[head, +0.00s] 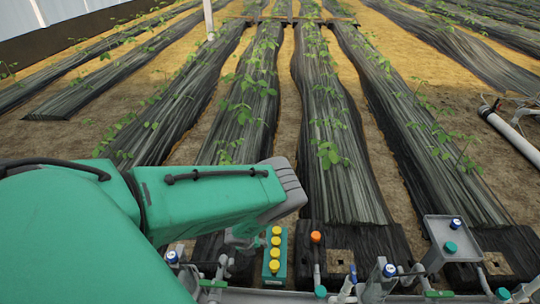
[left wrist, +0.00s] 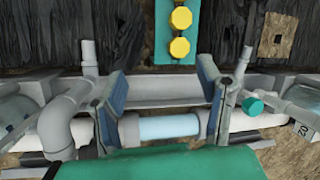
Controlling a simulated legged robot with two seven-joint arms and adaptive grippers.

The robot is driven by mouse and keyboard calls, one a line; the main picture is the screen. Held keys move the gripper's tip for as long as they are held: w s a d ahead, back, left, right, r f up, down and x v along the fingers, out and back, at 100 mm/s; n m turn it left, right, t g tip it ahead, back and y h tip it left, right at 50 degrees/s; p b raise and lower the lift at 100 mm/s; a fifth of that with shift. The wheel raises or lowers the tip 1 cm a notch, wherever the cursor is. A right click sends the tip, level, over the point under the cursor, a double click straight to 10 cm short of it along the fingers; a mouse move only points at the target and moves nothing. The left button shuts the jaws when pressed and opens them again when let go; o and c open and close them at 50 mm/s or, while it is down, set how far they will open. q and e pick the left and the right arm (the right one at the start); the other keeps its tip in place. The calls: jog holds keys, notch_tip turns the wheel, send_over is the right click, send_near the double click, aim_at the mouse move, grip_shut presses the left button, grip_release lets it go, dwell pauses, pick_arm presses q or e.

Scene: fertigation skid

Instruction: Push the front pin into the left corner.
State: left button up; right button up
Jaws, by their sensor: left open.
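Several yellow-capped pins stand in a row in a teal holder (head: 268,281). The front one (head: 274,266) is nearest me in the head view. Two yellow caps also show at the top of the left wrist view, the lower one being a yellow cap (left wrist: 180,47). My left gripper (left wrist: 160,78) is open, its two fingers wide apart with nothing gripped. A clear pale-blue tube (left wrist: 168,127) lies below, between the fingers in the picture; I cannot tell the gap. In the head view my arm hides most of this gripper and the ground under it. I cannot make out the left corner. My right gripper is not in view.
An orange cap (head: 316,237) sits on dark film, near a square cut-out (head: 341,263). Grey pipework with blue and teal knobs crosses the front. A grey tray (head: 452,236) stands right. Film-covered plant rows (head: 335,150) run away behind.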

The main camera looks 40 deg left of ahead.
aim_at(274, 265)
pick_arm(q)
jog(key=w+d+f+m+b, duration=0.1)
jog(key=f+m, duration=0.2)
jog(key=w+d+f+m+b, duration=0.1)
jog(key=f+m, duration=0.2)
jog(key=m, duration=0.1)
jog(key=w+d+f+m+h, duration=0.1)
jog(key=f+m, duration=0.2)
jog(key=m, duration=0.1)
jog(key=shift+w+f+b, duration=0.3)
jog(key=shift+b, duration=0.1)
jog(key=shift+d+f+m, duration=0.25)
jog(key=shift+d+m, duration=0.05)
jog(key=shift+m, duration=0.2)
jog(key=shift+w+d+f+b, duration=0.1)
jog(key=shift+w+f+b, duration=0.15)
jog(key=shift+f+b, duration=0.35)
jog(key=b+x, duration=0.6)
jog(key=shift+w+d, duration=0.1)
jog(key=shift+w, duration=0.1)
jog(key=c, duration=1.2)
jog(key=shift+r+p, duration=2.95)
jog(key=shift+r, duration=0.25)
